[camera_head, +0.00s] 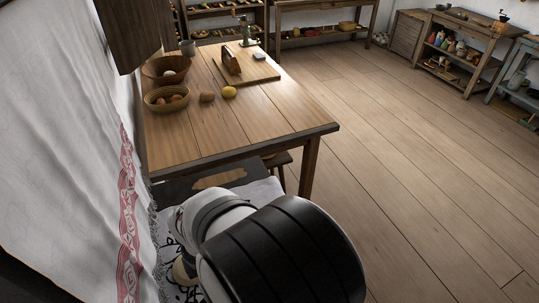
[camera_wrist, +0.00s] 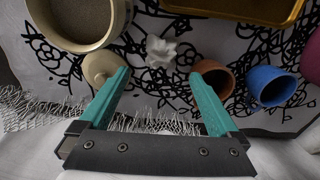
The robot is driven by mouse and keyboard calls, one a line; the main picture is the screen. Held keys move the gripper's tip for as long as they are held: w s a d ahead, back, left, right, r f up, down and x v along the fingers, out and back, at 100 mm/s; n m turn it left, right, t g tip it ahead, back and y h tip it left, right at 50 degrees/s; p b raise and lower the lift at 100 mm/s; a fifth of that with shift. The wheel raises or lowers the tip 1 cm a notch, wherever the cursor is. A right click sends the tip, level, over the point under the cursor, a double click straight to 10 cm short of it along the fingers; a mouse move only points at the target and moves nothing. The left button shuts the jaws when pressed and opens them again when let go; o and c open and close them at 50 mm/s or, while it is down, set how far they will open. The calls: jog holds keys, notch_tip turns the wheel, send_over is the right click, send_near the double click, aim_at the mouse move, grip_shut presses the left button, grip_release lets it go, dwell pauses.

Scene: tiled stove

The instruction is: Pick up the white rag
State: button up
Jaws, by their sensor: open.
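A small crumpled white thing, which looks like the white rag (camera_wrist: 161,49), lies on a white cloth with black line drawings in the wrist view. My gripper (camera_wrist: 160,74) has two green fingers spread wide apart, with nothing between them. The rag shows just beyond the fingertips, roughly midway between them. I cannot tell the height gap. In the head view my arm covers most of the patterned cloth, and I see neither the rag nor the fingers there.
Near the rag are a beige pot (camera_wrist: 112,38), a small beige lid-like object (camera_wrist: 97,66), a brown cup (camera_wrist: 222,84) and a blue cup (camera_wrist: 272,88). A yellow-rimmed tray (camera_wrist: 272,22) lies beyond. A white curtain (camera_head: 62,130) hangs at left; a wooden table (camera_head: 265,120) stands ahead.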

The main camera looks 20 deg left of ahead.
jog(key=f, duration=0.8)
jog(key=shift+w+d, duration=0.1)
jog(key=shift+d, duration=0.1)
jog(key=c, duration=1.4)
jog(key=shift+c, duration=0.2)
jog(key=r, duration=0.4)
jog(key=shift+w+d+r, duration=0.15)
jog(key=shift+d+r, duration=0.05)
jog(key=shift+r, duration=0.05)
jog(key=w+d+r, duration=0.5)
jog(key=d+r, duration=0.1)
jog(key=d, duration=0.4)
jog(key=shift+r, duration=0.25)
